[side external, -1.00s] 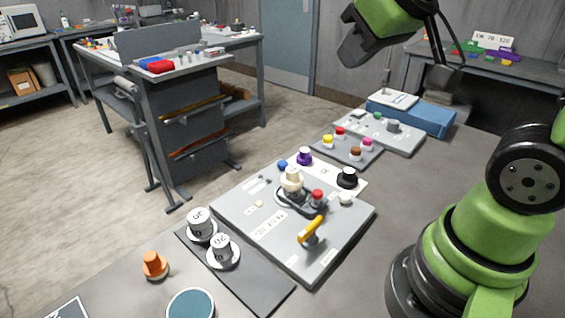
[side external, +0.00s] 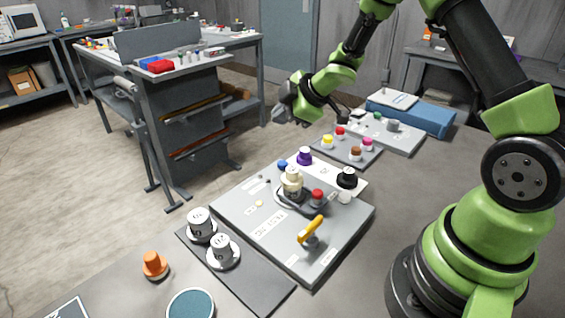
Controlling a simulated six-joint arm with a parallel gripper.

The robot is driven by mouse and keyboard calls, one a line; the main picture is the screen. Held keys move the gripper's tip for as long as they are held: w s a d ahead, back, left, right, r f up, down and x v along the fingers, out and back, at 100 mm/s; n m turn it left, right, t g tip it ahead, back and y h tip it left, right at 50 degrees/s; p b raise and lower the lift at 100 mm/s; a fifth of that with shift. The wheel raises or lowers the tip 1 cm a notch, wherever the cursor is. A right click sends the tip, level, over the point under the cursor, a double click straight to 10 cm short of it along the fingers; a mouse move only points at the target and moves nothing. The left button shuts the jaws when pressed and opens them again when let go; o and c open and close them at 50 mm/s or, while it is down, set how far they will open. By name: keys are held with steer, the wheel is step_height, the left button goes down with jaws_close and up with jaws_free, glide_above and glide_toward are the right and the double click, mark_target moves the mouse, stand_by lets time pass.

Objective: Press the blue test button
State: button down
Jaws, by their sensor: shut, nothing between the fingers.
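A small blue button (side external: 283,164) sits at the far left edge of the grey control panel (side external: 262,237), beside a purple knob (side external: 305,156). My gripper (side external: 279,116) is in the air above and behind the blue button, apart from it. Its fingers look dark and small against the floor, and they are shut with nothing between them. The panel also carries a cream knob (side external: 292,181), a red button (side external: 317,196), a black knob (side external: 347,177) and a yellow lever (side external: 311,230).
A second small panel (side external: 350,151) with yellow, red, pink and brown buttons stands behind. White cylinders (side external: 222,248) stand on a dark plate in front left. An orange cone-shaped knob (side external: 154,264) is at the left. A blue box (side external: 430,120) is at the back right.

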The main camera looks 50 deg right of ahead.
mark_target(282, 164)
stand_by(0.3)
steer(key=shift+f, duration=4.45)
steer(key=shift+f, duration=0.1)
steer(key=shift+f, duration=0.3)
steer(key=shift+f, duration=0.4)
steer(key=shift+r, duration=0.8)
steer(key=shift+r, duration=2.55)
